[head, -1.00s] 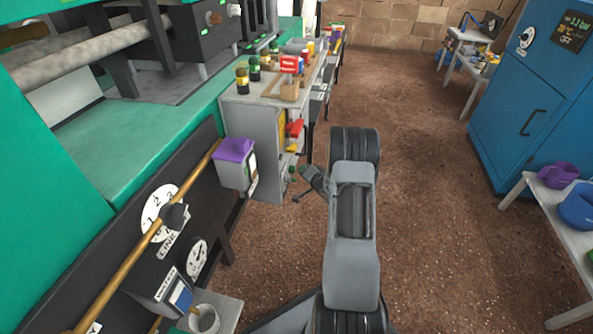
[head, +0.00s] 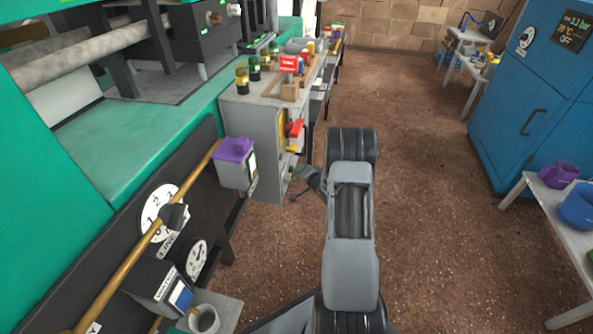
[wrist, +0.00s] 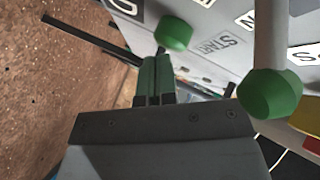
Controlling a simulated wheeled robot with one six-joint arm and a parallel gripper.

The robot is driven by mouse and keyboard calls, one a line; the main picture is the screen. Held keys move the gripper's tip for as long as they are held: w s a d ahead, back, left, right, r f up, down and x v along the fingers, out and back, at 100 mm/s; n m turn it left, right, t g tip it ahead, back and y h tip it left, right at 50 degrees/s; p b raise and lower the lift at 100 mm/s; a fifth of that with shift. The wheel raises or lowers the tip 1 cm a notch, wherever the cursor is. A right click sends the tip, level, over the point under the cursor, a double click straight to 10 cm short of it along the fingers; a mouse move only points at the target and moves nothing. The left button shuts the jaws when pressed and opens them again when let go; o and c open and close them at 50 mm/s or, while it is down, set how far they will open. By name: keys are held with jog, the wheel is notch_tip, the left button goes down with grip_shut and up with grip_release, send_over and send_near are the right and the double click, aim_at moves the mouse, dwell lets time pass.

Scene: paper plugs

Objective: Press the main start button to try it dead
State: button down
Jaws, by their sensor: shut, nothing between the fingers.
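A round green button (wrist: 173,33) stands out from a pale panel at the top of the wrist view. A label reading START (wrist: 219,41) is on the panel to its right. My gripper (wrist: 156,62) is shut and empty, with its fingertips just below the green button in that view. I cannot tell whether they touch it. In the head view my gripper (head: 303,184) is low beside the right side of the grey cabinet (head: 266,165). The button is too small there to make out clearly.
A second green knob (wrist: 270,95) on a pale rod stands close to the right of my fingers. A red lever (head: 296,130) is on the cabinet's side above my gripper. A purple-topped box (head: 235,150) is to the left. The brown floor (head: 430,190) to the right is clear.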

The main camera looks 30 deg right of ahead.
dwell(0.4)
jog(key=shift+s+d, duration=0.6)
jog(key=shift+d, duration=0.05)
jog(key=shift+s+d+p, duration=0.65)
jog(key=shift+s+d, duration=1.1)
jog(key=shift+d, duration=0.05)
